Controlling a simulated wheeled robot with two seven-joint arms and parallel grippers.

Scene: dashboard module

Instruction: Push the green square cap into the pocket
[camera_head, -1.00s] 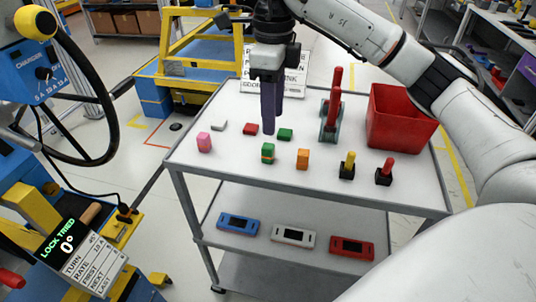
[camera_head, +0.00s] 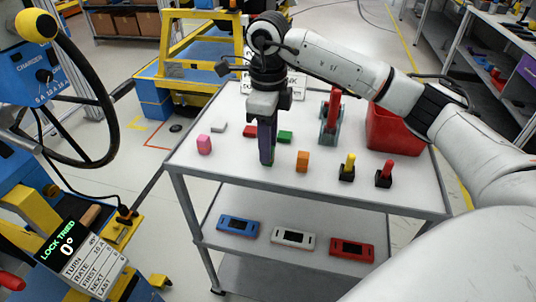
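On the white top of a cart, a small flat green piece (camera_head: 285,136) lies just right of my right gripper. A taller green block (camera_head: 268,164) stands nearer the front, mostly hidden behind the fingers. I cannot tell which green thing is the square cap, and I can make out no pocket. My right gripper (camera_head: 266,158) points straight down at the taller green block, its dark purple fingers reaching down to it. I cannot tell whether they grip it or only touch it. My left gripper is out of view.
The cart top (camera_head: 230,170) also holds a pink block (camera_head: 204,145), an orange block (camera_head: 302,161), a flat red piece (camera_head: 250,131), a red-handled clamp (camera_head: 331,115) and a red bin (camera_head: 392,135). Yellow (camera_head: 348,165) and red (camera_head: 385,172) knobs stand front right. The front left is clear.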

